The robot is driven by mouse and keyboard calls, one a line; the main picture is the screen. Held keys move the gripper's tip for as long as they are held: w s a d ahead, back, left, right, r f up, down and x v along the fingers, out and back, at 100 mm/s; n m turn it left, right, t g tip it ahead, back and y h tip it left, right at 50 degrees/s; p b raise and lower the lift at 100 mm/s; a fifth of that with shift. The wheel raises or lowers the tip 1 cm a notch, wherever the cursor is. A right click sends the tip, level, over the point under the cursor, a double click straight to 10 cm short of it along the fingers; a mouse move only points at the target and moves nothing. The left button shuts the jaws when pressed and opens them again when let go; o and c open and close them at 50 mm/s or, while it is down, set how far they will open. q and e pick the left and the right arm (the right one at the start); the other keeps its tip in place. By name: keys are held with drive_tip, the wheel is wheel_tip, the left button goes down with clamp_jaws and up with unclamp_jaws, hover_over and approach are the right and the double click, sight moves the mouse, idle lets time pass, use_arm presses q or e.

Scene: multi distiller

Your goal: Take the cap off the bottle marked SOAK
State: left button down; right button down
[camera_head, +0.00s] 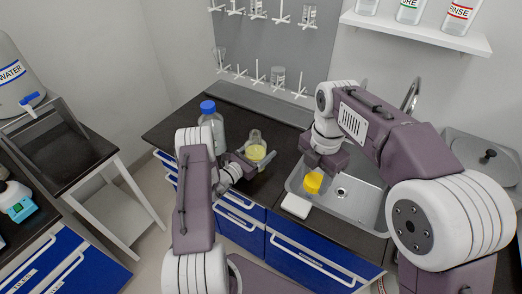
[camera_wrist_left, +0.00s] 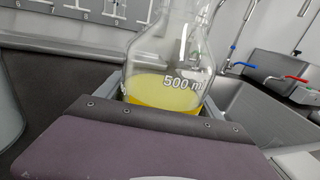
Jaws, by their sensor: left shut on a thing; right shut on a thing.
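My left gripper (camera_head: 250,164) is shut on a clear glass vessel (camera_head: 255,150) with yellow liquid, at the counter left of the sink. In the left wrist view the vessel (camera_wrist_left: 168,88) is upright, marked "500 ml", with its top cut off by the frame. My right gripper (camera_head: 316,168) is over the sink, shut on a yellow object (camera_head: 313,183) whose shape is unclear. A clear bottle with a blue cap (camera_head: 208,107) stands on the counter behind my left arm. No SOAK marking is readable in either view.
The sink (camera_head: 350,212) has a tap behind it and a white block (camera_head: 296,205) at its front left. A wall shelf (camera_head: 415,33) holds several bottles, one marked RINSE (camera_head: 460,14). A pegboard (camera_head: 270,50) hangs behind the counter. A WATER container (camera_head: 18,82) stands far left.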

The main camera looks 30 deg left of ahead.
use_arm(q)
drive_tip(key=shift+f, duration=0.1)
drive_tip(key=shift+c, duration=0.2)
unclamp_jaws()
